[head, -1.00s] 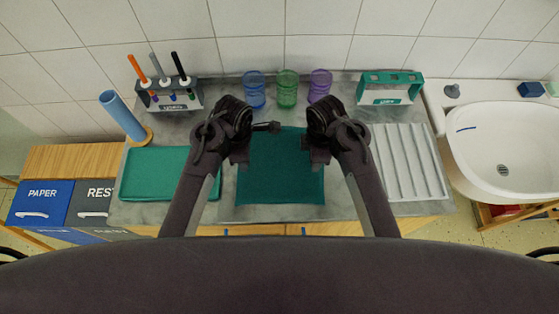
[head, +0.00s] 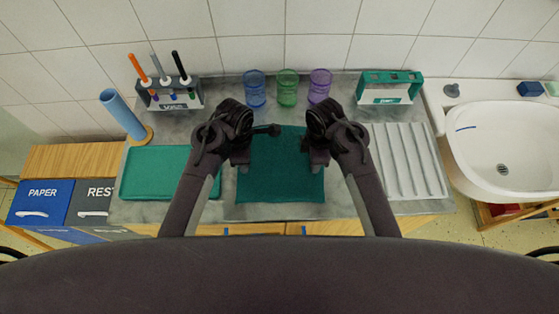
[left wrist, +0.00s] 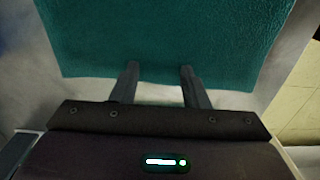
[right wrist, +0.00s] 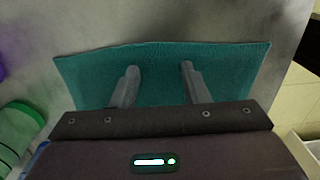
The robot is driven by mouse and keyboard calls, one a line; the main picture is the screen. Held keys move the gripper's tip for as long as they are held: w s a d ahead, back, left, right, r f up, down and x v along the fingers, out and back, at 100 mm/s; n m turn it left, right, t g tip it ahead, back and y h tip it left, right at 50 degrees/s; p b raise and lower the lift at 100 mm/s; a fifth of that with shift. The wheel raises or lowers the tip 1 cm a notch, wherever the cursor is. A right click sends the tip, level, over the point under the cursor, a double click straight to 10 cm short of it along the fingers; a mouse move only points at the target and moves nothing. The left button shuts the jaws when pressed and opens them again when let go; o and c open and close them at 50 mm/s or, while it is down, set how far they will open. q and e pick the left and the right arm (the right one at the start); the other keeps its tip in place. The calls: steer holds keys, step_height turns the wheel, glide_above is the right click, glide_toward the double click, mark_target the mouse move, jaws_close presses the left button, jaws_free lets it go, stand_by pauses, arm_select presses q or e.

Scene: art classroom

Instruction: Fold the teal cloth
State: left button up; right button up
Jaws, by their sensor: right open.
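The teal cloth (head: 280,182) lies flat on the grey counter in the middle of the head view. My left gripper (head: 241,165) is over its left edge and my right gripper (head: 319,165) over its right edge. In the left wrist view, the open left fingers (left wrist: 160,72) reach just over an edge of the cloth (left wrist: 165,35), with nothing between them. In the right wrist view, the open right fingers (right wrist: 159,70) are over the cloth (right wrist: 158,82), whose far edge shows just beyond the tips. Whether the fingers touch the cloth cannot be told.
A green tray (head: 128,192) lies left of the cloth and a grey ribbed rack (head: 408,165) right. Blue (head: 254,90), green (head: 287,90) and purple (head: 319,88) cups stand behind. A blue roll on a stand (head: 122,115), a marker holder (head: 172,97) and a teal rack (head: 390,88) flank them.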

arm_select(q)
steer(key=shift+s+f, duration=0.1)
jaws_close()
arm_select(e)
steer(key=shift+s, duration=0.1)
jaws_close()
